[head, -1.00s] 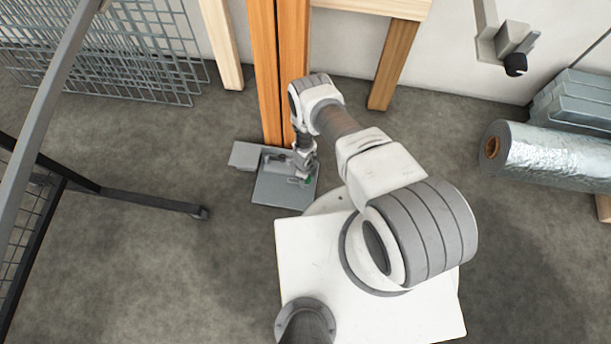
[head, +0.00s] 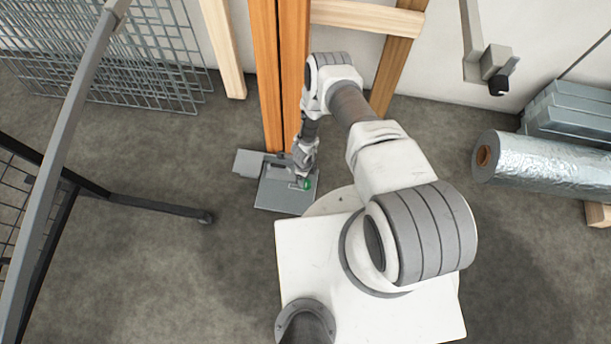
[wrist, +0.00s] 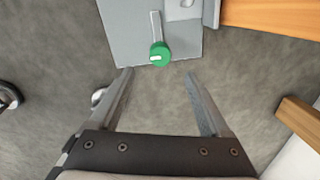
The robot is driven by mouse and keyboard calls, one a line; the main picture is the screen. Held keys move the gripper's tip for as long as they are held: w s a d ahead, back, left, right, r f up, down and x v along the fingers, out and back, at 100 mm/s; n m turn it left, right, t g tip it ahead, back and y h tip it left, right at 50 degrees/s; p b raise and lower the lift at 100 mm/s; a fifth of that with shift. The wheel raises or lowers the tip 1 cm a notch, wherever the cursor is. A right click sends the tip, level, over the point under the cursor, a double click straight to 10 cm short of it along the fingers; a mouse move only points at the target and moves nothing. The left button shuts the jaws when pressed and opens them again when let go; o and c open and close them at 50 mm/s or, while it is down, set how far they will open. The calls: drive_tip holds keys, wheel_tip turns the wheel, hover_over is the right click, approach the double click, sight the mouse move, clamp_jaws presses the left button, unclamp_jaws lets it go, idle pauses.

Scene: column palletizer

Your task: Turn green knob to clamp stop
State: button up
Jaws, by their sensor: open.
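The green knob (wrist: 160,55) with a white mark sits near the edge of a grey plate (wrist: 127,30) in the wrist view. A pale straight bar or slot (wrist: 155,25) runs from the knob across the plate. My gripper (wrist: 159,75) is open and empty, its two fingers spread either side of the knob's line, the tips just short of it in the picture. In the head view the knob (head: 307,184) shows beside my gripper (head: 302,171), above the plate (head: 283,196) on the floor. I cannot tell the height gap, or clearly make out the stop.
Orange wooden posts (head: 278,80) rise behind the plate. A foil-wrapped roll (head: 535,160) and stacked grey pieces (head: 572,112) lie at right. Wire mesh panels (head: 120,55) lean at back left, and a black fence foot (head: 160,205) reaches across the floor at left.

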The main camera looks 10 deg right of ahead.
wheel_tip(320, 180, up, 7)
drive_tip(key=p, duration=0.2)
drive_tip(key=shift+s, duration=0.15)
idle(0.4)
